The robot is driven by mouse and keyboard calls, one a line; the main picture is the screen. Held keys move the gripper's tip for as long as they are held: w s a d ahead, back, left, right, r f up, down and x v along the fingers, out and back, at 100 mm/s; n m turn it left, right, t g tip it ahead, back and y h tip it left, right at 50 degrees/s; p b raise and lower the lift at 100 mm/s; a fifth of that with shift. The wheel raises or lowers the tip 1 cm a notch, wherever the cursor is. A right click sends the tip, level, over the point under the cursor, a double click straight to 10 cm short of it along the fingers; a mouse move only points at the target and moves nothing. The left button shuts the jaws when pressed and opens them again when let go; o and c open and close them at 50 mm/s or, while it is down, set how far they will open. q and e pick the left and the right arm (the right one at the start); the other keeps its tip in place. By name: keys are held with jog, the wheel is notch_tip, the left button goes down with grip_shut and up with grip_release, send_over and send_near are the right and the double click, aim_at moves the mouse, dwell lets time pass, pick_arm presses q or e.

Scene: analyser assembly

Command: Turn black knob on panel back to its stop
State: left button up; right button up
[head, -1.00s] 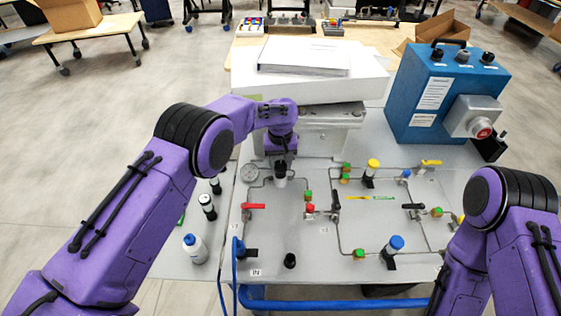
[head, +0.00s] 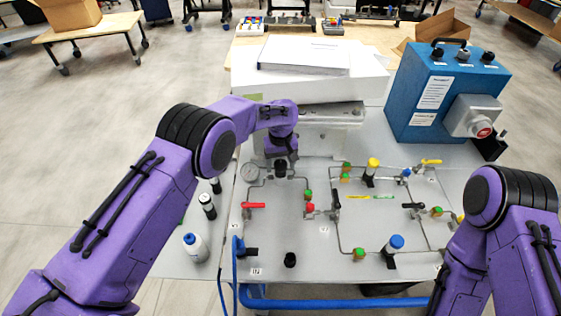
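A black knob (head: 281,168) stands on the upper left of the grey panel (head: 300,225), beside the round gauge. My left gripper (head: 282,157) points down right at this knob from behind and above. Its fingers are small and partly hidden by the wrist, so I cannot tell whether they are closed on the knob or how it is turned. Another black knob (head: 290,260) stands free near the panel's front edge. My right arm is at the right edge of the head view; its gripper is out of sight.
Around the knob are a gauge (head: 250,172), a red lever (head: 254,205), thin pipes and several coloured valves. A blue box (head: 440,95) stands behind right. A white bottle (head: 195,247) stands at left. A blue hose runs along the front.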

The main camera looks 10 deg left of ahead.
aim_at(281, 164)
pick_arm(q)
jog(key=shift+w+r, duration=0.1)
jog(key=shift+r, duration=0.05)
jog(key=shift+r, duration=0.15)
notch_tip(281, 164, up, 10)
jog(key=b, duration=0.2)
